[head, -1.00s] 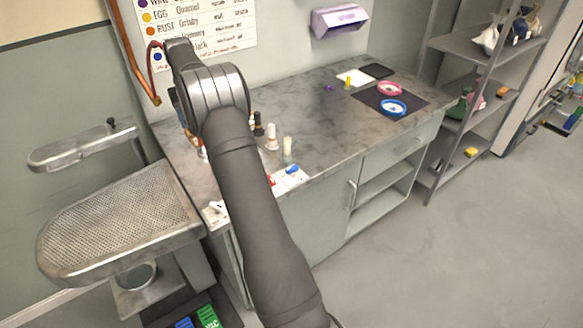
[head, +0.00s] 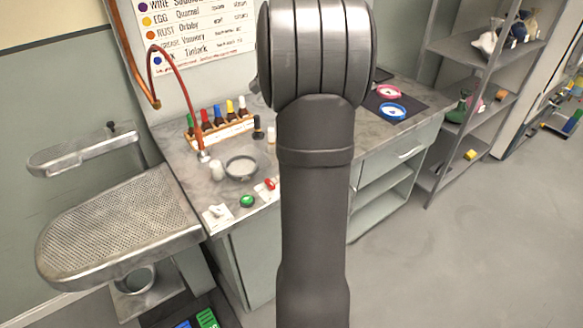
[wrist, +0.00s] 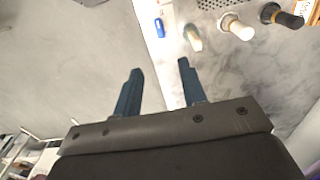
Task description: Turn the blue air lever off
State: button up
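The blue air lever (wrist: 159,27) shows in the wrist view, on a white plate at the counter's front edge, near the top of the picture. Its on or off position cannot be told. In the head view my arm hides it. My gripper (wrist: 158,66) is open and empty, with its two dark blue fingers apart. The lever lies beyond the fingertips, roughly in line with the gap, and nothing touches it. A red lever (head: 271,184) shows at the counter edge in the head view, just left of my arm.
Pale bottles (wrist: 237,27) and a black-topped one (wrist: 283,16) stand on the counter beside the lever. A bowl (head: 241,167), a green knob (head: 247,201) and a rack of coloured bottles (head: 220,128) are on the left counter. Open floor (head: 460,250) lies to the right.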

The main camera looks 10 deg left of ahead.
notch_tip(320, 180, down, 17)
jog(key=shift+f, duration=0.2)
dwell(0.3)
grip_shut()
